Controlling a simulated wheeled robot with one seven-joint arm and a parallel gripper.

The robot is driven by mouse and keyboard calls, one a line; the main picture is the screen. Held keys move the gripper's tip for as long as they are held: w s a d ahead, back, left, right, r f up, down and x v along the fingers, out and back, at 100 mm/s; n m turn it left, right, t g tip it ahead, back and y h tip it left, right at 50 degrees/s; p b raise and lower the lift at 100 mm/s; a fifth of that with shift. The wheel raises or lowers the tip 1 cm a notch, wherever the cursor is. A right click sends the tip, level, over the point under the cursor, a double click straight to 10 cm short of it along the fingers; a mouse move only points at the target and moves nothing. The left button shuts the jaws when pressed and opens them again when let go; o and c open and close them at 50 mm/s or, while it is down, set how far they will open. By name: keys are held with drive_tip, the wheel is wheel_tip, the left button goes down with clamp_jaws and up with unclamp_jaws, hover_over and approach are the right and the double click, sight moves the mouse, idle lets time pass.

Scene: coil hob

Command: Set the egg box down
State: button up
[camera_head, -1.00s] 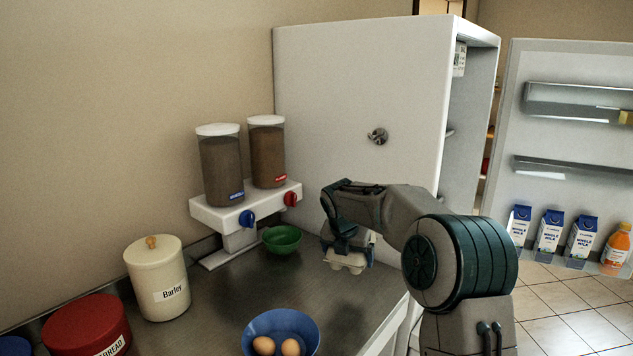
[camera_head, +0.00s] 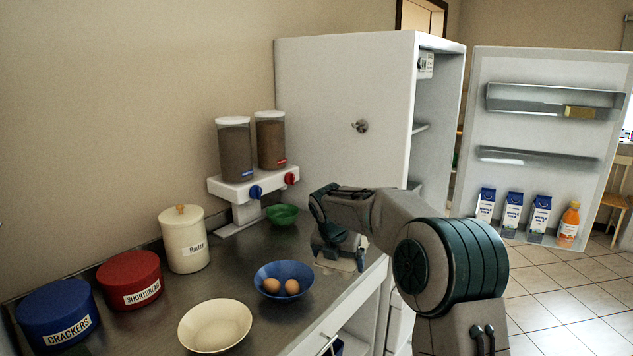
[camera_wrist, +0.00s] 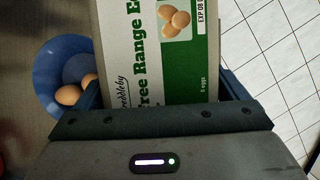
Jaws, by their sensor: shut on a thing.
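The egg box (camera_wrist: 160,60) fills the middle of the wrist view, a pale carton with a green label reading "Free Range E". My gripper (camera_wrist: 160,98) is shut on it, with one finger along each side. In the head view my gripper (camera_head: 338,250) points down at the right part of the counter, near its front edge. The egg box (camera_head: 325,262) shows there only in part, under and behind my gripper. I cannot tell whether its underside touches the counter.
A blue bowl (camera_head: 284,273) with two eggs stands just left of the egg box. A cream bowl (camera_head: 215,325), green bowl (camera_head: 282,214), canisters and a cereal dispenser (camera_head: 250,187) share the counter (camera_head: 215,265). The fridge door (camera_head: 540,140) stands open at right.

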drive_tip(key=shift+w+f+m, duration=0.15)
drive_tip(key=shift+f+m, duration=0.25)
drive_tip(key=shift+f, duration=0.25)
drive_tip(key=shift+s+d+f+m+h, duration=0.4)
drive_tip(key=shift+s+m, duration=0.15)
drive_tip(key=shift+m, duration=0.15)
drive_tip(key=s+d+f+m+g+y, duration=0.1)
drive_tip(key=s+d+f+m+g, duration=0.3)
drive_tip(key=s+f+m, duration=0.5)
drive_tip(key=s+d+f+m+g+y, duration=0.1)
drive_tip(key=s+d+f+m+g, duration=0.3)
drive_tip(key=s+f+m, duration=0.5)
wheel_tip(320, 180, down, 4)
drive_tip(key=m, duration=1.1)
drive_tip(key=shift+g+y, duration=0.3)
drive_tip(key=shift+g, duration=0.1)
drive_tip(key=shift+d, duration=0.1)
drive_tip(key=shift+w+r, duration=0.15)
drive_tip(key=shift+r, duration=0.05)
